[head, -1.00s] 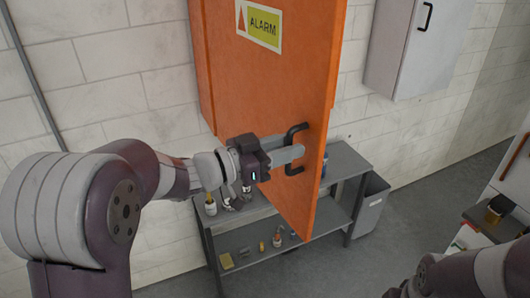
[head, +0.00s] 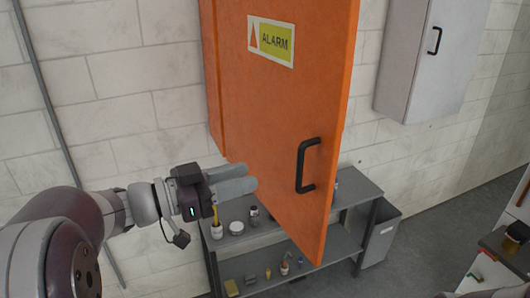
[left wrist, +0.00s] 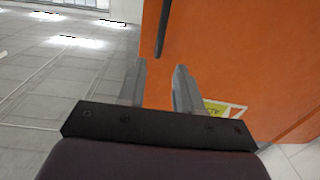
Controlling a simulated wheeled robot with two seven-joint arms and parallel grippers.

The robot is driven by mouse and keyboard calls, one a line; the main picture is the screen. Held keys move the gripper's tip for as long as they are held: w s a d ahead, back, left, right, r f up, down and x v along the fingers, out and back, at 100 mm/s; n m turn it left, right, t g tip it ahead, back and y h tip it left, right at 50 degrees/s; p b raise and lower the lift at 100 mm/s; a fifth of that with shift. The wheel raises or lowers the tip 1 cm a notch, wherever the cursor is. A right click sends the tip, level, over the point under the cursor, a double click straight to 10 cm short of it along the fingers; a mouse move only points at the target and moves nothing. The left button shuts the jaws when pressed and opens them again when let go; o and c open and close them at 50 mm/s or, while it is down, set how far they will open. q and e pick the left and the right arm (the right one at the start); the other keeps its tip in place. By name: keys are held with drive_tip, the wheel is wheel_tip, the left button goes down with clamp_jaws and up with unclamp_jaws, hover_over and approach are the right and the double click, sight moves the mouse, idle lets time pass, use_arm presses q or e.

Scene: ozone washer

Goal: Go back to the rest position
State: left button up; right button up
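My left gripper (head: 236,182) is to the left of the orange alarm cabinet door (head: 275,130) in the head view, clear of the door's black handle (head: 304,165). In the left wrist view its two grey fingers (left wrist: 159,88) are spread with nothing between them. The orange door (left wrist: 240,60) fills the right of that view, with the handle (left wrist: 162,30) beyond the fingertips. The door stands swung out from the wall. My right gripper is out of view.
A grey two-tier shelf (head: 362,188) with small bottles and tools stands below the door. A grey bin (head: 380,238) is at its right. A grey wall cabinet (head: 432,55) hangs at the upper right. A workbench edge (head: 505,245) is at the far right.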

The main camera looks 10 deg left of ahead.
use_arm(q)
drive_tip(key=w+a+f+n+t+y, duration=0.4)
drive_tip(key=w+a+y, duration=0.2)
drive_tip(key=a+y, duration=0.3)
drive_tip(key=s+a+f+n+g+y+b, duration=0.1)
drive_tip(key=s+a+f+n+g+y, duration=0.2)
drive_tip(key=f, duration=0.4)
drive_tip(key=s+a+f+n+g+y, duration=0.1)
drive_tip(key=a+f+n+g+y, duration=0.25)
drive_tip(key=f, duration=0.35)
drive_tip(key=s+d+f+g+h+b, duration=0.1)
drive_tip(key=s+d+f+g+b, duration=0.1)
drive_tip(key=s+d+f+g, duration=0.6)
drive_tip(key=s+d+f, duration=0.5)
drive_tip(key=d, duration=0.1)
drive_tip(key=shift+s+d+m+h, duration=0.25)
drive_tip(key=shift+d+m+h, duration=0.05)
drive_tip(key=shift+m+h, duration=0.05)
drive_tip(key=shift+a+f, duration=0.1)
